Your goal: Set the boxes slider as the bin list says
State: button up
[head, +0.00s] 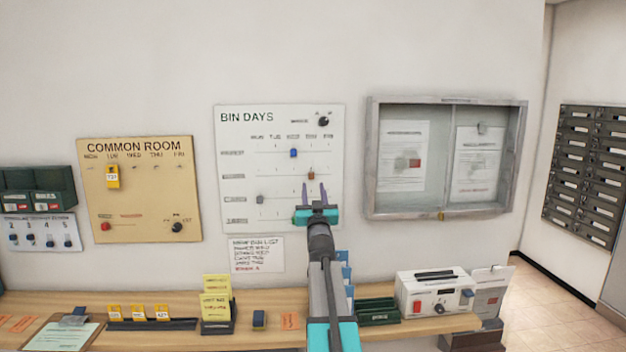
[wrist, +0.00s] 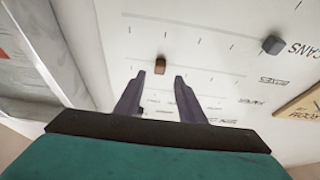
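The white BIN DAYS board (head: 230,130) hangs on the wall with weekday columns and sliders. The brown slider (head: 310,174) sits in the second row under THU; it also shows in the wrist view (wrist: 160,65), in the row labelled BOXES. A blue slider (head: 293,153) is in the row above under WED. A grey slider (head: 260,199) is in the row below under MON, labelled CANS. The bin list (head: 257,255) is below the board; its lines are too small to read surely. My gripper (head: 313,186) is open and empty, its fingertips pointing at the brown slider, either side of it in the wrist view.
A black knob (head: 323,121) is at the board's top right. A glass noticeboard (head: 373,160) hangs to the right, and the COMMON ROOM board (head: 137,200) to the left. A wooden counter (head: 270,340) below bears cards, holders and a white device (head: 437,290).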

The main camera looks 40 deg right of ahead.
aim_at(311, 177)
jog(key=shift+p+x, duration=0.9)
jog(key=shift+x, duration=1.95)
jog(key=shift+c, duration=0.2)
grip_shut()
